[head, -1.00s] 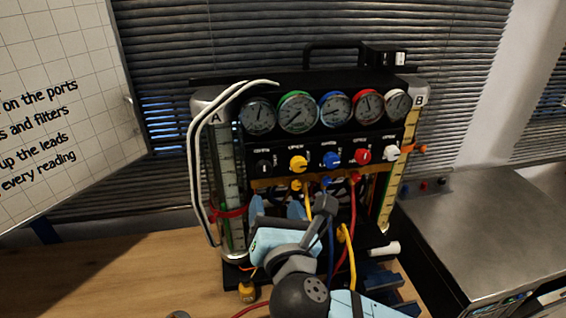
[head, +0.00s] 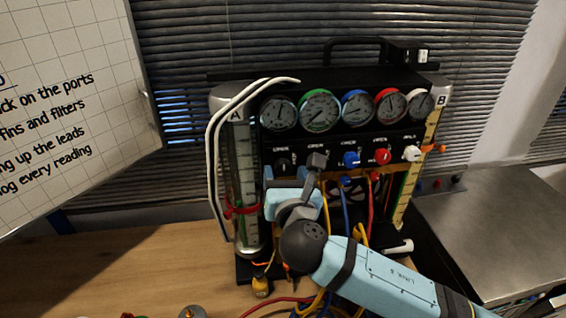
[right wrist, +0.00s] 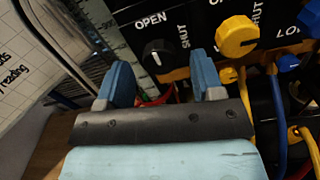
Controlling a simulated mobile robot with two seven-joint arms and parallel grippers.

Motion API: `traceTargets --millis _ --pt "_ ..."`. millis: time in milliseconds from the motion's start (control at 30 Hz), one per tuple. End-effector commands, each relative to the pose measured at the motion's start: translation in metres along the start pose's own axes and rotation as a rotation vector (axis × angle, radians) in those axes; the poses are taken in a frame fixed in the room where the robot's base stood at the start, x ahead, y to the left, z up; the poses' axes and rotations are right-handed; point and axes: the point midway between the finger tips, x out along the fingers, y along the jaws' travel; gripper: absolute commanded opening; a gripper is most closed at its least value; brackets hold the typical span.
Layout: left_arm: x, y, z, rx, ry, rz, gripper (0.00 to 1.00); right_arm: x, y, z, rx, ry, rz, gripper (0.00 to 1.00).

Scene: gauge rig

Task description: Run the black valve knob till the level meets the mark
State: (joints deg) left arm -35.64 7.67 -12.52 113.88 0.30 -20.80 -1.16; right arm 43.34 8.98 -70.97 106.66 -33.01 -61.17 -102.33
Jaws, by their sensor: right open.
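The black valve knob (head: 282,162) is at the left end of the panel's knob row. In the right wrist view the black knob (right wrist: 158,56) has a white pointer line, with OPEN and SHUT lettering beside it. My right gripper (head: 285,174) is open in front of and just below it. In the right wrist view the two blue fingers (right wrist: 162,80) stand apart, the knob showing beyond the gap; I see no contact. Sight tube A (head: 244,175) stands left of the panel with a red band (head: 240,211) low on it. Its liquid level is too small to tell. My left gripper is out of view.
Yellow (right wrist: 238,36), blue (head: 351,159), red (head: 382,156) and white (head: 412,153) knobs continue the row under several dials. Tube B (head: 410,180) is on the right. White hoses (head: 214,170) loop beside tube A. Coloured leads hang below the panel.

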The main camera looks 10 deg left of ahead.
Motion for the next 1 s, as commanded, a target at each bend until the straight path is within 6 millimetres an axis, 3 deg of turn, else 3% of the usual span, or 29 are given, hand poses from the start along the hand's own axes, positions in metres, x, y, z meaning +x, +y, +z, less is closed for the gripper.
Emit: traceTargets --millis 200,567,800,1000 --pt "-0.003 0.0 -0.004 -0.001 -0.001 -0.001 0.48 0.025 0.0 0.001 -0.001 0.0 0.0 0.61" --pt "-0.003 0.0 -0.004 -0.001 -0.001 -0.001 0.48 0.03 0.0 0.0 0.0 0.0 0.0 0.61" --pt "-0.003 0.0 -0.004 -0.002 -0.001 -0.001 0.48 0.03 0.0 0.0 0.0 0.0 0.0 0.12" --pt "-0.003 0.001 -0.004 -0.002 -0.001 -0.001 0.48 0.03 0.0 0.0 0.009 0.0 0.0 0.12"
